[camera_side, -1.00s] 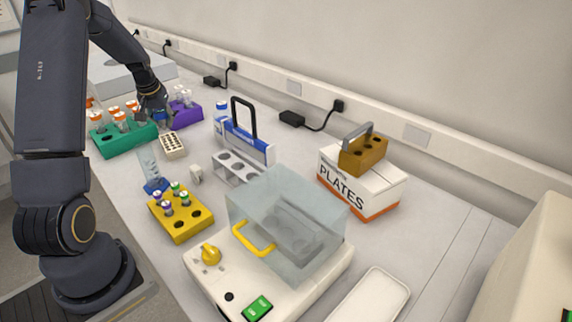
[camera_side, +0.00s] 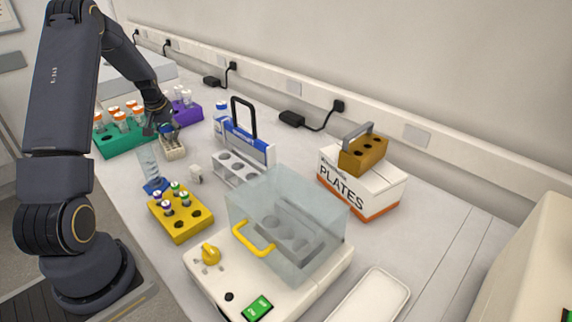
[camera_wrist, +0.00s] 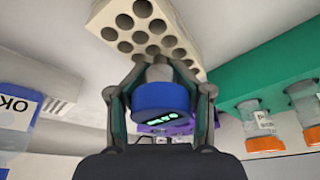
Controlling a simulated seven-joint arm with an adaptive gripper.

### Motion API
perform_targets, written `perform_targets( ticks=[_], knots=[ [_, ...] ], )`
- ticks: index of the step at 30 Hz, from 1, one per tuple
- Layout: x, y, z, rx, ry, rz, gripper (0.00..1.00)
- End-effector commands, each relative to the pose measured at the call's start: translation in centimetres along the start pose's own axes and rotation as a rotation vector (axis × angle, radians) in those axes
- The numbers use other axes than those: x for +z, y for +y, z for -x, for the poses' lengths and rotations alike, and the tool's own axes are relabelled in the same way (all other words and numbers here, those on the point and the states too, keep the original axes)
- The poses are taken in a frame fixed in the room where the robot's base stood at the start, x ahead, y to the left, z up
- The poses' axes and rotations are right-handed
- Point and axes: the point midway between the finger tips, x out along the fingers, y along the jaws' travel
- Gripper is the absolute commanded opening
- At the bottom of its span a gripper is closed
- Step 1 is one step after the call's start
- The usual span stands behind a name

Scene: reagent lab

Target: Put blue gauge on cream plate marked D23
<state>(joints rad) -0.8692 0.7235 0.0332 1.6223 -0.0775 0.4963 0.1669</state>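The blue gauge (camera_wrist: 160,100), a round body with a lit green display and a grey stem, is between the fingers of my gripper (camera_wrist: 160,92), which is shut on it. In the side view my gripper (camera_side: 166,130) is over the far end of the cream plate (camera_side: 174,152), a block with rows of round holes. The plate also shows in the wrist view (camera_wrist: 118,37), right by the gauge's grey stem. I cannot tell whether the stem touches it. No D23 mark is legible.
A green rack (camera_side: 125,143) with orange-capped tubes stands left of the plate, and a purple rack (camera_side: 186,114) behind it. A glass cylinder with a blue base (camera_side: 155,186) and a yellow rack (camera_side: 180,228) stand nearer.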

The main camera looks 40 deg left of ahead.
Motion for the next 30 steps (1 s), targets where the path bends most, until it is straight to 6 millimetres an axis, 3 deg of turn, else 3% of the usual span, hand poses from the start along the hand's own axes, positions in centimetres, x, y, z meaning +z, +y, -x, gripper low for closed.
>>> perform_targets(
  ticks=[8, 20, 23, 30],
  knots=[
    [0.0, 0.0, 0.1, 0.0, 0.0, 0.0, 0.71],
    [-0.2, 0.0, 0.7, 0.0, 0.002, 0.0, 0.71],
    [-0.4, 0.0, 2.1, 0.0, 0.004, 0.0, 0.71],
    [-0.4, 0.0, 7.7, -0.001, 0.006, 0.0, 0.71]
  ],
)
